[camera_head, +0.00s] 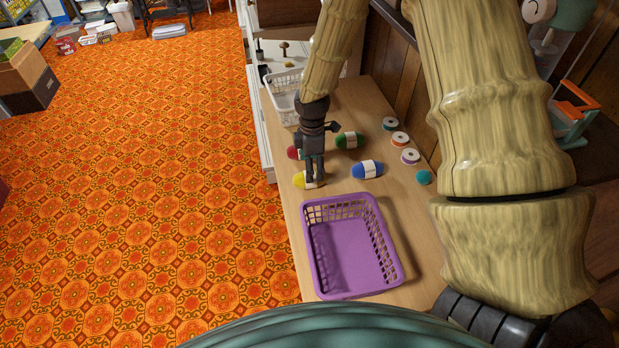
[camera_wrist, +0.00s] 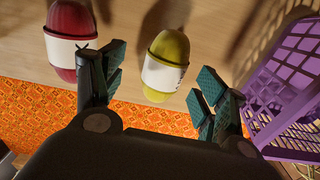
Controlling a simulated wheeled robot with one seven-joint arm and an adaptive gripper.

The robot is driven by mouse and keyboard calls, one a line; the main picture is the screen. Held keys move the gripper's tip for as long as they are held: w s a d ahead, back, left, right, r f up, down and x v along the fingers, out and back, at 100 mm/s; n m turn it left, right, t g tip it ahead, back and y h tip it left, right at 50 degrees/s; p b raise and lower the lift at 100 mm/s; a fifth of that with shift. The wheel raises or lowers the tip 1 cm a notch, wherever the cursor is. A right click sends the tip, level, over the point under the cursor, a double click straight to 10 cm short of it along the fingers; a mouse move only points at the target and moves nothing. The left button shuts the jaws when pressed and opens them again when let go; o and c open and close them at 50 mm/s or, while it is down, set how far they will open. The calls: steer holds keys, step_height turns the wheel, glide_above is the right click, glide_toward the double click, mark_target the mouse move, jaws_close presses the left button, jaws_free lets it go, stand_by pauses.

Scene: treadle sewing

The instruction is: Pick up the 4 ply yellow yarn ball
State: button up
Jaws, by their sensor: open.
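The yellow yarn ball (camera_head: 300,180) with a white label lies on the wooden table near its left edge, partly hidden by my gripper in the head view. In the wrist view the yellow yarn ball (camera_wrist: 166,65) shows ahead of and between the two fingers, a little right of centre. My gripper (camera_head: 314,183) is open and empty. Its teal-padded fingertips (camera_wrist: 158,88) stand apart, with the ball between them in the picture; I cannot tell how far above it they are.
A red yarn ball (camera_wrist: 68,38) lies just left of the yellow one. Green (camera_head: 349,140) and blue (camera_head: 367,169) yarn balls lie to the right. A purple basket (camera_head: 314,262) stands in front, and a white basket (camera_head: 283,88) behind. Several spools (camera_head: 410,156) line the right side.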

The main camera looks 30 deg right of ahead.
steer(key=shift+s, duration=0.3)
steer(key=shift+s+f, duration=0.15)
steer(key=shift+f, duration=0.05)
steer(key=f, duration=0.1)
steer(key=f+p, duration=0.1)
steer(key=f, duration=0.1)
steer(key=shift+a, duration=0.2)
steer(key=shift+f+p, duration=0.35)
steer(key=shift+f, duration=0.45)
steer(key=c, duration=1.1)
